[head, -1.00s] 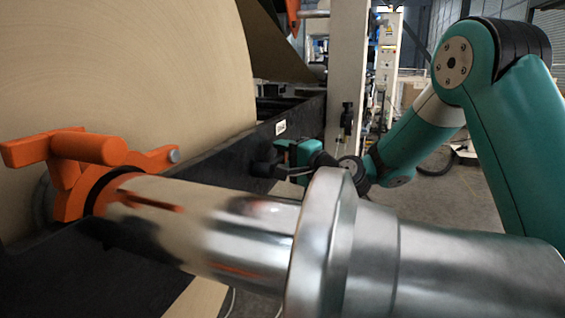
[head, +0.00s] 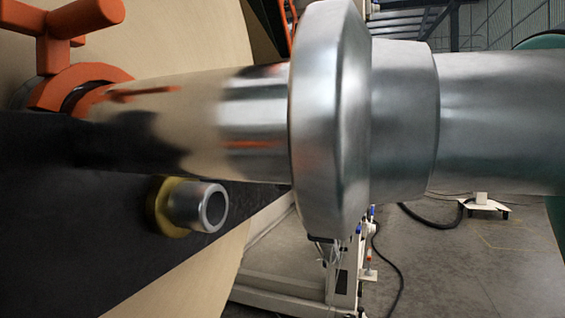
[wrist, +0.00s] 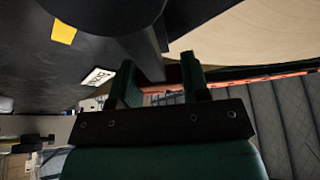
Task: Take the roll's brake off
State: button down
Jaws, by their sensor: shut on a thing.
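In the wrist view my gripper (wrist: 158,64) has its two green fingers on either side of a dark lever (wrist: 147,56). It is shut on this brake lever, which runs down from a dark round hub (wrist: 105,18). A white label (wrist: 97,77), its lettering hard to read, is on the dark frame to the left of the fingers. The kraft roll (wrist: 255,35) shows behind at the upper right. In the head view the roll (head: 175,30) is behind the steel shaft (head: 255,110); the lever and gripper are not visible there.
The shaft's broad steel collar (head: 330,120) fills the middle of the head view. An orange handled clamp (head: 75,85) sits around the shaft at the left. A metal stub with a yellow ring (head: 190,205) juts from the black frame (head: 70,220). Open floor (head: 460,270) lies at the right.

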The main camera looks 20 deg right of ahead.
jog(key=shift+s+a+r+n+g+y+b, duration=0.2)
jog(key=shift+s+n+y+b, duration=0.1)
jog(key=shift+n+b, duration=0.4)
jog(key=shift+s+a+r+n+g+y+b, duration=0.15)
jog(key=shift+s+n+y+b, duration=0.15)
jog(key=shift+n+b, duration=0.35)
jog(key=shift+s+a+r+n+g+y+b, duration=0.25)
jog(key=shift+n+b, duration=0.3)
jog(key=shift+n, duration=0.3)
jog(key=c, duration=0.6)
grip_release()
jog(key=shift+w, duration=0.1)
jog(key=b+v, duration=1.1)
jog(key=v, duration=0.6)
jog(key=shift+f, duration=0.35)
